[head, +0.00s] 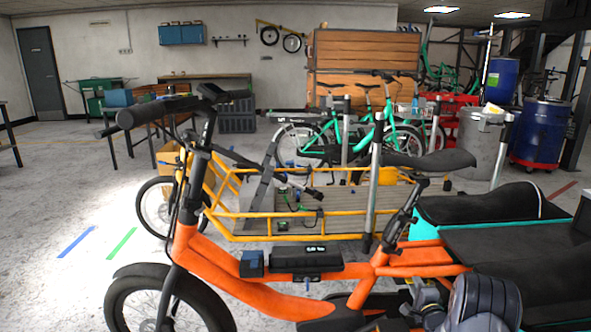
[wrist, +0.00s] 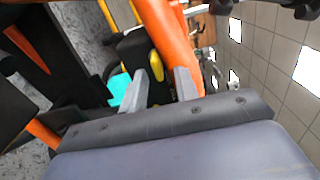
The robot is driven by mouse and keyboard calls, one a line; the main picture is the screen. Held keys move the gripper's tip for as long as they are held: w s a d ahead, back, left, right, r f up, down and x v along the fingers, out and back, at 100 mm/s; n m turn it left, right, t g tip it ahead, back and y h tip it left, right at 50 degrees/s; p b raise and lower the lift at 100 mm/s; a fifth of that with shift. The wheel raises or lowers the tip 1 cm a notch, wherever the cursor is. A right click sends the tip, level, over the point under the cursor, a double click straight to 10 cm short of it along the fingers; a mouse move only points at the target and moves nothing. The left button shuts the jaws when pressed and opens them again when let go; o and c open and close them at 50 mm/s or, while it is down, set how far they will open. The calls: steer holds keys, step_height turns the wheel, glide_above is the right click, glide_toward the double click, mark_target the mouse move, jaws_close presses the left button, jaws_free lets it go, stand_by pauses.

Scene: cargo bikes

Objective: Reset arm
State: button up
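My gripper (wrist: 161,78) shows in the wrist view with its two grey fingers apart and nothing between them. Behind the gap are an orange frame tube (wrist: 162,30) and a small yellow part (wrist: 156,66). In the head view my arm is folded low at the bottom right, and my gripper (head: 424,300) is beside the orange cargo bike (head: 215,268), below its rear frame tubes. I cannot tell from this view whether it touches the bike.
The orange bike fills the foreground, with its black saddle (head: 430,160) and a black cargo bag (head: 480,203) near my arm. A yellow-railed cargo bed (head: 270,238) stands behind it. Blue drums (head: 541,130) stand at the right. Open floor lies at the left.

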steer(key=shift+w, duration=0.1)
stand_by(0.4)
steer(key=s+p, duration=0.3)
steer(key=s, duration=0.8)
steer(key=w+b, duration=0.3)
steer(key=w, duration=0.8)
steer(key=shift+w+f, duration=0.1)
steer(key=n+b, duration=0.2)
steer(key=n, duration=0.3)
steer(key=n+b, duration=0.1)
steer(key=n, duration=0.3)
steer(key=r+n+b, duration=0.1)
steer(key=n+b, duration=0.1)
steer(key=n, duration=0.3)
steer(key=shift+a+n+b, duration=0.3)
steer(key=shift+a+b, duration=0.05)
steer(key=shift+a, duration=0.05)
steer(key=n+b, duration=0.1)
steer(key=n, duration=0.2)
steer(key=shift+a+r+b, duration=0.15)
steer(key=shift+b, duration=0.2)
steer(key=shift+s+n, duration=0.3)
steer(key=shift+s, duration=0.35)
